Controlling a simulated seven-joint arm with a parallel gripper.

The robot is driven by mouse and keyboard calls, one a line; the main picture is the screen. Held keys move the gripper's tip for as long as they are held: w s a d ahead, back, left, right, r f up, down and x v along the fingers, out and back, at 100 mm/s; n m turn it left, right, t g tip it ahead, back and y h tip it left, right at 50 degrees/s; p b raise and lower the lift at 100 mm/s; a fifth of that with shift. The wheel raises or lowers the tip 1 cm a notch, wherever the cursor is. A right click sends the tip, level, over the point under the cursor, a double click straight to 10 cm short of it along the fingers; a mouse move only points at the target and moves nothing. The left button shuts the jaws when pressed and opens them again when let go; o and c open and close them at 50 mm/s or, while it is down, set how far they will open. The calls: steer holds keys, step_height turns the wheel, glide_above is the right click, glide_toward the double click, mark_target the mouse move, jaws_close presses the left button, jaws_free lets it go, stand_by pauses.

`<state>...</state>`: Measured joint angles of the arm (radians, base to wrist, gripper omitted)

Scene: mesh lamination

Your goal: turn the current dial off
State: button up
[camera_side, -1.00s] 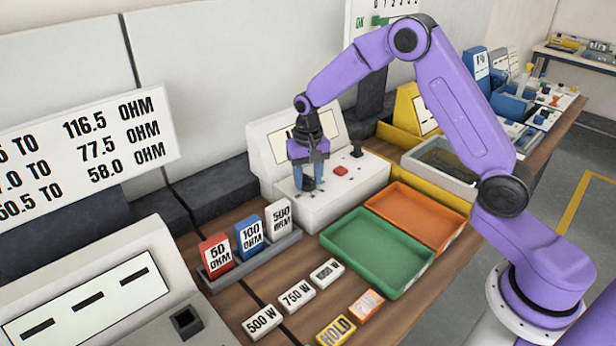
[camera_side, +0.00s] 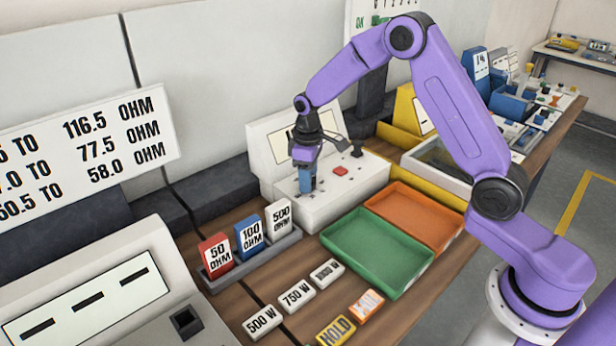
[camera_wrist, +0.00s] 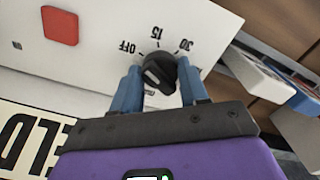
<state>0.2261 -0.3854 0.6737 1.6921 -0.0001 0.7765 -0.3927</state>
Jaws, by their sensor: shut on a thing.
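The current dial (camera_wrist: 158,74) is a black knob on a white panel, with the marks OFF, 15 and 30 printed around it in the wrist view. My gripper (camera_wrist: 161,82) has its blue fingers on either side of the knob, shut on it. A small light mark shows on the knob's left part, but I cannot tell exactly which setting it points at. In the side view my gripper (camera_side: 306,184) points down at the white console (camera_side: 335,203), and its fingers hide the dial.
A red square button (camera_side: 341,170) and a black knob or lever (camera_side: 356,149) are on the same console, to the right. A green tray (camera_side: 375,242) and an orange tray (camera_side: 425,213) lie in front. A rack with resistor blocks (camera_side: 250,237) stands at the console's left.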

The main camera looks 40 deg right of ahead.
steer(key=shift+n, duration=1.2)
steer(key=o, duration=1.1)
steer(key=shift+c, duration=0.2)
step_height(320, 180, up, 18)
steer(key=shift+f, duration=0.25)
